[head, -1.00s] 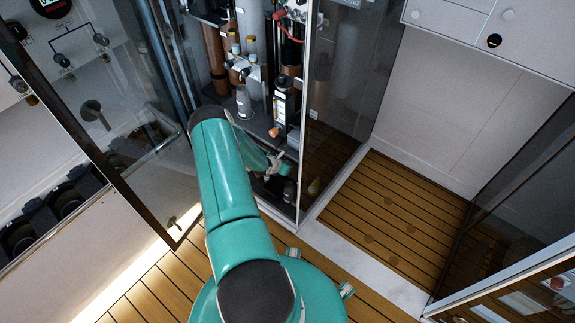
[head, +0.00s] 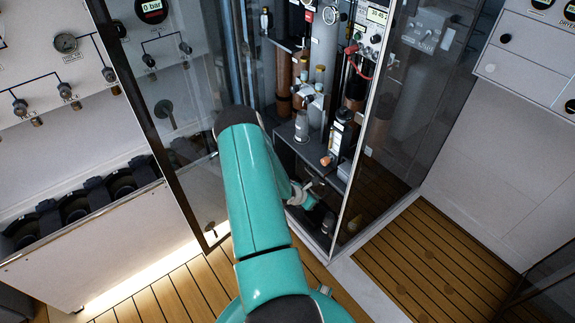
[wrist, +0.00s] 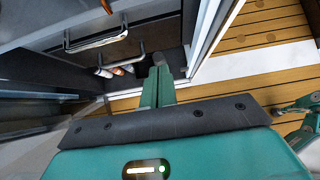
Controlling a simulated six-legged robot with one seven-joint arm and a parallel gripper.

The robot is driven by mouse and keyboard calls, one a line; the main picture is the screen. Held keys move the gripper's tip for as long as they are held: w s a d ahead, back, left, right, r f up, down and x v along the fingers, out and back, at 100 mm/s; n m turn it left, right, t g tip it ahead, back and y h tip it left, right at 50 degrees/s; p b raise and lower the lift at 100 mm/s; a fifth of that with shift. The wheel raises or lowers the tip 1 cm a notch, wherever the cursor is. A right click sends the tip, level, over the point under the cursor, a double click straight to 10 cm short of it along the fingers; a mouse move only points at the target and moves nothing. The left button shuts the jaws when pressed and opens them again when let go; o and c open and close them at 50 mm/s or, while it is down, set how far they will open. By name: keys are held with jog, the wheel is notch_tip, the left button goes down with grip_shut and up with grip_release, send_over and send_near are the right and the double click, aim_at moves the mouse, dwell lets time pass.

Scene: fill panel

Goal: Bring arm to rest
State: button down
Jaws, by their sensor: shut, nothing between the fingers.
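My teal arm (head: 255,195) reaches up from the bottom of the head view, bent at a dark elbow cap. Its far part is hidden behind the upper link. My gripper (wrist: 160,72) shows in the wrist view with its two teal fingers together and nothing between them.
A glass door (head: 165,120) stands left of the arm, and a glass side panel (head: 400,110) stands to the right. Bottles and tubes fill the cabinet. A gauge panel (head: 50,70) is at the left. Wooden floor (head: 440,255) is clear at the right. A metal handle (wrist: 95,40) shows in the wrist view.

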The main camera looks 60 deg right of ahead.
jog(key=w+a+r+m+t+h, duration=0.1)
jog(key=w+a+r+m, duration=0.1)
jog(key=w+r, duration=0.6)
jog(key=w+a+r+m, duration=0.1)
jog(key=w+r+m, duration=0.3)
jog(key=r, duration=0.7)
jog(key=w+a+r+m+t, duration=0.1)
jog(key=w+a+r+m, duration=0.1)
jog(key=w+a+r, duration=0.35)
jog(key=w+a+r+m+t, duration=0.1)
jog(key=w+a+r, duration=0.2)
jog(key=a+r, duration=0.45)
jog(key=a+r+m+t+y, duration=0.3)
jog(key=a+r, duration=1.1)
jog(key=a, duration=0.4)
jog(key=s+a+r+t+y, duration=0.1)
jog(key=s+a+r+y, duration=0.1)
jog(key=a, duration=0.5)
jog(key=s+a+r+t+y, duration=0.1)
jog(key=s+a+r+y, duration=0.1)
jog(key=a, duration=0.4)
jog(key=s+a+r+t+y, duration=0.1)
jog(key=s+a+r, duration=0.1)
jog(key=a, duration=0.5)
jog(key=shift+s+a+r+m+t+y, duration=0.15)
jog(key=shift+s+a+m+t+y, duration=0.2)
jog(key=shift+s, duration=0.5)
jog(key=shift+d, duration=0.3)
